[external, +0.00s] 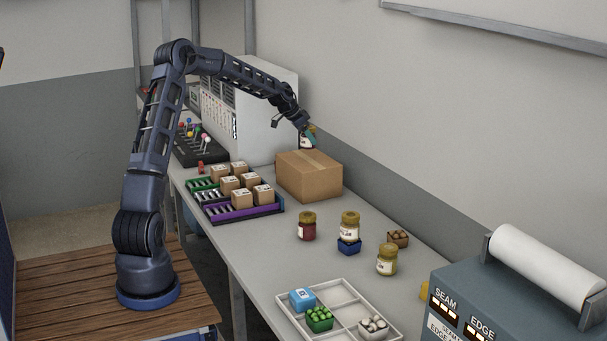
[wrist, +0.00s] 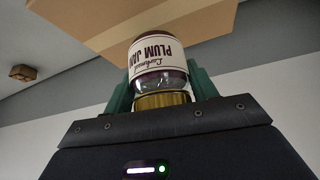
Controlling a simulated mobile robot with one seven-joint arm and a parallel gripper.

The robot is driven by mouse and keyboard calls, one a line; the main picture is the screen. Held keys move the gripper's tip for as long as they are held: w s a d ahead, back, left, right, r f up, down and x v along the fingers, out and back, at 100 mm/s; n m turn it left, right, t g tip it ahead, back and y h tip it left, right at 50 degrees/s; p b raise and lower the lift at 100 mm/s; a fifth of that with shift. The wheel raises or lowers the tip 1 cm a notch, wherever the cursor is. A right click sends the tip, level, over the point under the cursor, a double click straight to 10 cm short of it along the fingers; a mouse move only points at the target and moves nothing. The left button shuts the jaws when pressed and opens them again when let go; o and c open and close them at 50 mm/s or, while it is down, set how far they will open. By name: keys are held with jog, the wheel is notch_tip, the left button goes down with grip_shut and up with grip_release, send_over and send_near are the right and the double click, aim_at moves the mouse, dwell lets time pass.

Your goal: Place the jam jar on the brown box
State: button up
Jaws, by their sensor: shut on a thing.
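My gripper (external: 309,132) is shut on a jam jar (external: 305,144). In the wrist view the jar (wrist: 160,62) has a white label reading PLUM JAM, dark red contents and a gold lid. The green fingers (wrist: 160,90) grip its sides, with the lid towards the palm. The brown box (external: 308,180) is a closed carton on the table. In the external view the jar is at the box's upper far edge, partly hidden by the gripper. The box also shows behind the jar in the wrist view (wrist: 112,38). I cannot tell whether jar and box touch.
A grey cabinet (external: 265,120) stands left of the box, close to the wall. Trays with small cartons (external: 240,212) lie in front.

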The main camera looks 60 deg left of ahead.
aim_at(308, 146)
jog(key=shift+f, duration=2.15)
jog(key=o, duration=1.2)
jog(key=shift+f, duration=0.15)
jog(key=shift+o, duration=0.2)
